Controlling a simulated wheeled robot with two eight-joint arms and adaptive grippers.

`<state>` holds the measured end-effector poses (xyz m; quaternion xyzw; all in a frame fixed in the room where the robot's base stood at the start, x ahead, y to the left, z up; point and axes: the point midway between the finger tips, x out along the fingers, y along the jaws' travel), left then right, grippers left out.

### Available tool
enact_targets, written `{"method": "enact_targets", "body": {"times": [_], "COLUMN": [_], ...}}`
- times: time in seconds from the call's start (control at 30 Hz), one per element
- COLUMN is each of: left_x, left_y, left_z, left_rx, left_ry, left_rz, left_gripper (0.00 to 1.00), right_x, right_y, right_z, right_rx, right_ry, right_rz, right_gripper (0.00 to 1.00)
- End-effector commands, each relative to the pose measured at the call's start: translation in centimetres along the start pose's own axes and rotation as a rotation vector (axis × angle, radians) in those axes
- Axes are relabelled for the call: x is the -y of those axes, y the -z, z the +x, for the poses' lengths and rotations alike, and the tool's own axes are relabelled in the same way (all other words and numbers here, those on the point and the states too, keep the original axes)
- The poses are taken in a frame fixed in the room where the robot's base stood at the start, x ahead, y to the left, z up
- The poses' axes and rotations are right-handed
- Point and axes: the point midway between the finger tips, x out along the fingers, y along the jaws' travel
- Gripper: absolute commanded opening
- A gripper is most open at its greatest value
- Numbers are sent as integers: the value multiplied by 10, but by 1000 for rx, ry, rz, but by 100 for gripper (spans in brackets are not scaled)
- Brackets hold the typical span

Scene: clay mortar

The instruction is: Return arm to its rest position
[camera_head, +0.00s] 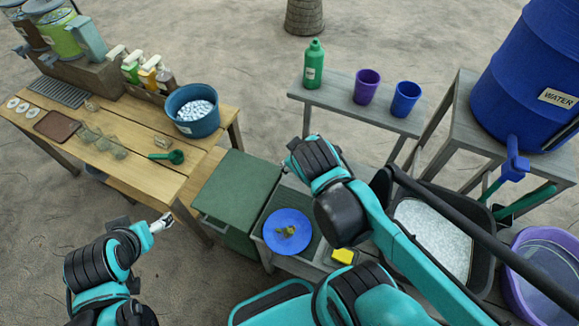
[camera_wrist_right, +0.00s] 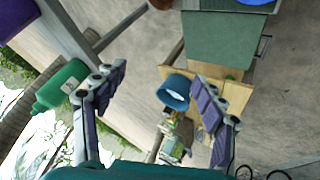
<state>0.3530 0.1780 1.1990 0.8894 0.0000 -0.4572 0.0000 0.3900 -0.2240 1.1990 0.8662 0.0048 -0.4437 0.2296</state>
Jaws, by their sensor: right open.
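My right arm (camera_head: 372,222) reaches up and forward over the grey bench in the head view, above the blue plate's right side. Its gripper is mostly hidden behind the wrist there. In the right wrist view the right gripper (camera_wrist_right: 165,98) has its two purple-padded fingers spread wide with nothing held between them. The green bottle (camera_wrist_right: 62,88) shows behind the left finger, apparently beyond it. My left arm (camera_head: 105,262) is low at the left, short of the wooden table. Its gripper (camera_head: 162,222) shows only as a small pale tip, too small to read.
A blue plate (camera_head: 288,218) with a small yellowish item sits on the bench beside a green cabinet (camera_head: 237,185). A bucket (camera_head: 193,127) of white pieces stands on the wooden table (camera_head: 180,180). Cups (camera_head: 366,87) stand at the back. A black tub (camera_head: 420,192) is at right.

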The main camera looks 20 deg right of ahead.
Motion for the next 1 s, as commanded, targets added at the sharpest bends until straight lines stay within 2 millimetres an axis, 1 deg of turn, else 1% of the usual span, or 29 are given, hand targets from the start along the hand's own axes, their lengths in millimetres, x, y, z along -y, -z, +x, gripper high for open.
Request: {"method": "enact_targets", "body": {"times": [0.03,0.1,0.2,0.3,0.6,0.67,0.77,0.87,1.0], "left_x": [0,0,0,0,0,0,0,0,0], "left_y": [0,0,0,0,-1,-4,-14,-30,-57], "left_z": [0,0,0,0,2,6,20,42,80], "left_rx": [0,0,0,0,0,0,0,0,0], "left_ry": [0,0,0,0,0,0,0,0,0], "left_rz": [0,0,0,0,0,0,0,0,0], "left_gripper": [82,82,82,82,82,82,82,82,82], "right_x": [14,30,44,49,50,52,58,69,87], "right_y": [-6,-9,-11,-11,-12,-14,-23,-36,-60], "right_z": [-10,-20,-28,-32,-30,-26,-12,8,44], "right_rx": [-4,-4,1,4,3,3,3,3,3], "right_ry": [57,124,182,204,204,204,204,204,203], "right_rz": [119,257,375,419,419,418,418,417,417], "right_gripper": [70,70,70,70,70,70,70,70,70]}}
